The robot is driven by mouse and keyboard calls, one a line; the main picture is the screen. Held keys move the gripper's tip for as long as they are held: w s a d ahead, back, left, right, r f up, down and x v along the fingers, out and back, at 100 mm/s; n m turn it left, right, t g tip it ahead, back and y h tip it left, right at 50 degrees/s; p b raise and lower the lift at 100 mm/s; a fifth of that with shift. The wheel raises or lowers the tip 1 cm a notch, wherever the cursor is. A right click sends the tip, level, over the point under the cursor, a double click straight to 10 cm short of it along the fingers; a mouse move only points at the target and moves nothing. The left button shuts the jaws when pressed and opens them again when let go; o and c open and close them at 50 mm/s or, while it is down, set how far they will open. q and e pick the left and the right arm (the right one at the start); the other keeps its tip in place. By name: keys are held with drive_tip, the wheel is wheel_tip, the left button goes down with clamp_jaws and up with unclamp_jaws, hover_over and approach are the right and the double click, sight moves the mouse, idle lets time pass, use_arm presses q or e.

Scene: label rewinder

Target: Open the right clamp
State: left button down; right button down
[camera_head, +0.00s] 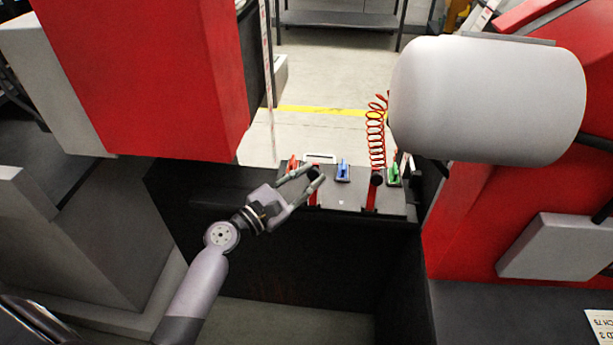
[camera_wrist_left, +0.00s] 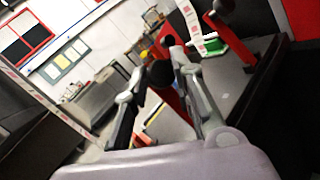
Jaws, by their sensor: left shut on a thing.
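Two clamps with red levers and black knobs stand on a grey table. The right clamp (camera_head: 375,180) is left of a green piece (camera_head: 393,174) and clear of my gripper in the head view. My left gripper (camera_head: 314,174) is at the left clamp, its fingers on either side of the knob. In the left wrist view my gripper (camera_wrist_left: 160,66) is shut on the left clamp's black knob (camera_wrist_left: 160,75), with the red lever below it. Another black knob on a red lever (camera_wrist_left: 220,25) stands apart at the right. My right gripper is not in view.
The grey table (camera_head: 343,201) also bears a blue piece (camera_head: 343,171) and a red piece (camera_head: 293,162). A red coiled hose (camera_head: 376,135) hangs behind the right clamp. A large white roll (camera_head: 487,100) and red machine housings (camera_head: 150,75) flank the gap.

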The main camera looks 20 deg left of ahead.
use_arm(q)
drive_tip(key=shift+s+d+f, duration=0.2)
drive_tip(key=shift+d+f, duration=0.05)
drive_tip(key=shift+f, duration=0.35)
drive_tip(key=c, duration=1.6)
unclamp_jaws()
drive_tip(key=shift+c, duration=0.2)
drive_tip(key=shift+o, duration=1.4)
drive_tip(key=shift+w, duration=0.15)
drive_tip(key=shift+r, duration=0.2)
drive_tip(key=v, duration=1.2)
drive_tip(key=shift+a, duration=0.1)
